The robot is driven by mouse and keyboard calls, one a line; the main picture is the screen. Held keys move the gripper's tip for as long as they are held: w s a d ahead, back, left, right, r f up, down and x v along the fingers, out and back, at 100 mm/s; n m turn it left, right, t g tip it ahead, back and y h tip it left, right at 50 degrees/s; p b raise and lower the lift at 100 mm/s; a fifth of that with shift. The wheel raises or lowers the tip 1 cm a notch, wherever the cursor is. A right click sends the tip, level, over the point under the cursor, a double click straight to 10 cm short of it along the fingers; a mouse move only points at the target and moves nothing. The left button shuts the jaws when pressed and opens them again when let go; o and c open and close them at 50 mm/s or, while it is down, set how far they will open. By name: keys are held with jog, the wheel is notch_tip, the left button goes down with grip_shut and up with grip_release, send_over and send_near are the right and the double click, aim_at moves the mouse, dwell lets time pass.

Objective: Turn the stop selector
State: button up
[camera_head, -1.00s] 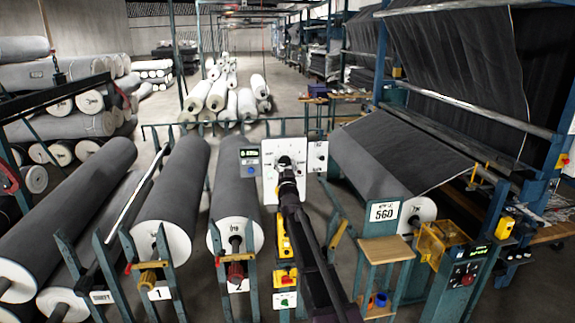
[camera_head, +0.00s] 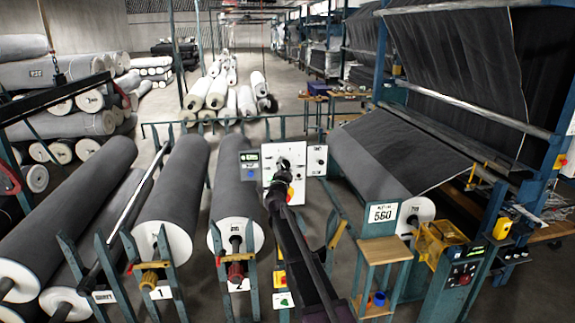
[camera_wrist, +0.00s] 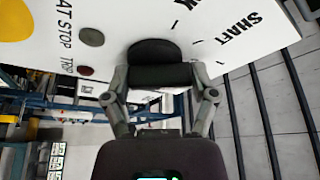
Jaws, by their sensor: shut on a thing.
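The stop selector is a dark round knob (camera_wrist: 153,50) on a white panel. In the wrist view, tick marks and printed words such as "SHAFT" and "STOP" surround it. My gripper (camera_wrist: 160,82) is shut on the knob, with one finger on either side of the dark grip. In the head view my gripper (camera_head: 279,178) is at the front of the white panel (camera_head: 298,155), and my arm reaches up to it from below. The gripper hides much of the knob there, so I cannot read its pointing there.
A small display box (camera_head: 250,164) is left of the panel and a small white box (camera_head: 317,160) is right of it. Grey rolls (camera_head: 172,195) lie at the left. A wooden stand (camera_head: 384,250) and the fabric machine are at the right.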

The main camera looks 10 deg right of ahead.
jog(key=shift+w+r+m+g+p, duration=0.15)
jog(key=shift+m+g+p, duration=0.4)
jog(key=shift+m, duration=0.85)
jog(key=o, duration=1)
jog(key=shift+a, duration=0.1)
jog(key=shift+f, duration=0.2)
